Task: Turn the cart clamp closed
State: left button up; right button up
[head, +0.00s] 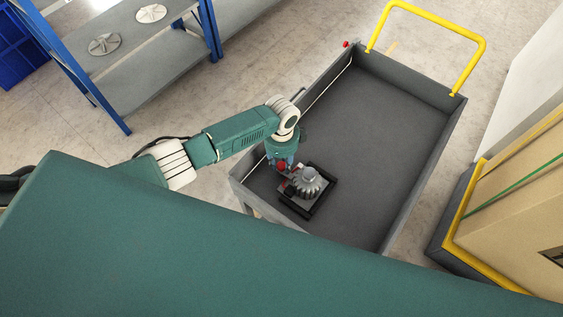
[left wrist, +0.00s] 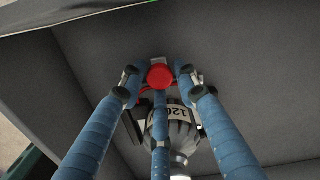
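The grey cart (head: 385,120) has a deep bed and a yellow handle. In its near left corner a ribbed metal part (head: 307,184) stands on a dark-framed base; a label reading about "120" shows on it in the left wrist view (left wrist: 177,127). Beside it is a red clamp knob (head: 281,167), also seen in the left wrist view (left wrist: 160,76). My left gripper (head: 282,160) points down over this knob. Its three blue fingers (left wrist: 159,80) stand around the knob, the two side fingertips slightly apart from it. Part of the clamp below is hidden. My right gripper is not in view.
A small red piece (head: 346,44) sits at the cart's far left edge. The cart walls rise around the bed; most of the bed is clear. A blue-framed shelf (head: 130,75) with metal discs stands left. A large box (head: 520,200) on a yellow-edged base stands right.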

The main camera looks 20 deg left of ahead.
aim_at(282, 165)
pick_arm(q)
jog(key=shift+o, duration=0.7)
jog(key=shift+r, duration=0.1)
notch_tip(282, 165, up, 12)
dwell(0.3)
